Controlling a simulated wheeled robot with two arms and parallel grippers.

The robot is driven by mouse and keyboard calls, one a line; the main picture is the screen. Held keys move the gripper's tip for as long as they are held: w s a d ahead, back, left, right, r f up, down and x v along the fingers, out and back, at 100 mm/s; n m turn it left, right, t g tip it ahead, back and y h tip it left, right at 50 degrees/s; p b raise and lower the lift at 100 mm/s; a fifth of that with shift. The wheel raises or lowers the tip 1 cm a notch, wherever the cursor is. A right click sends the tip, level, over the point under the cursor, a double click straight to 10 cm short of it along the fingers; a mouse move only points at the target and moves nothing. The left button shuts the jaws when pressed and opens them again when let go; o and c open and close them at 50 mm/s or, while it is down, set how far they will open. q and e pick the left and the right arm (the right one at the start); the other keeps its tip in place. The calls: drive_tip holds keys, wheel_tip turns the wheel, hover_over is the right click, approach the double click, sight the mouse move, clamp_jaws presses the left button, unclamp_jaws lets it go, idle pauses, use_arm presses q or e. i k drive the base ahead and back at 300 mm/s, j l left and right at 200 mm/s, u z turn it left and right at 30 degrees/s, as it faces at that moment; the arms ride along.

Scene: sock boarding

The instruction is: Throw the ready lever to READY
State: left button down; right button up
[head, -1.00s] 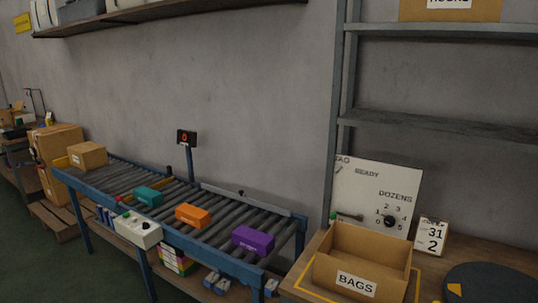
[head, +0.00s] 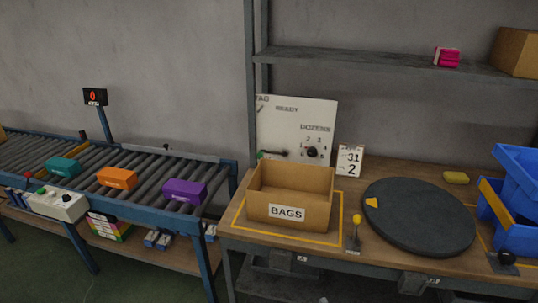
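A white panel (head: 296,116) stands at the back left of the wooden bench, with READY and DOZENS lettering. A lever with a dark handle (head: 278,152) lies roughly level on its lower left, with a green spot at its left end. A black dial knob (head: 311,152) sits under DOZENS, ringed by numbers. The open box marked BAGS (head: 287,211) stands in front and hides the panel's lower part. A small yellow-topped lever (head: 356,222) stands on the bench's front edge. Neither of my grippers is in the head view.
A conveyor (head: 140,183) on the left carries teal, orange and purple boxes. A dark round turntable (head: 419,217) fills the bench's middle. A blue bin (head: 517,185) stands at the right, near a yellow sponge (head: 456,177). A calendar (head: 350,161) stands beside the panel.

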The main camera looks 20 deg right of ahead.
sight(285, 153)
drive_tip(key=z, duration=0.45)
drive_tip(key=i+j+z, duration=0.15)
drive_tip(key=j, duration=0.15)
drive_tip(key=i+j+z, duration=0.35)
drive_tip(key=j, duration=0.25)
drive_tip(key=j+z, duration=0.2)
drive_tip(key=i+j+z, duration=0.15)
drive_tip(key=j, duration=0.35)
drive_tip(key=i+j, duration=0.1)
drive_tip(key=j, duration=0.3)
drive_tip(key=i+j, duration=0.1)
drive_tip(key=j, duration=0.35)
drive_tip(key=i+j, duration=0.1)
drive_tip(key=j, duration=0.3)
drive_tip(key=i+j, duration=0.1)
drive_tip(key=j, duration=0.3)
drive_tip(key=z, duration=0.05)
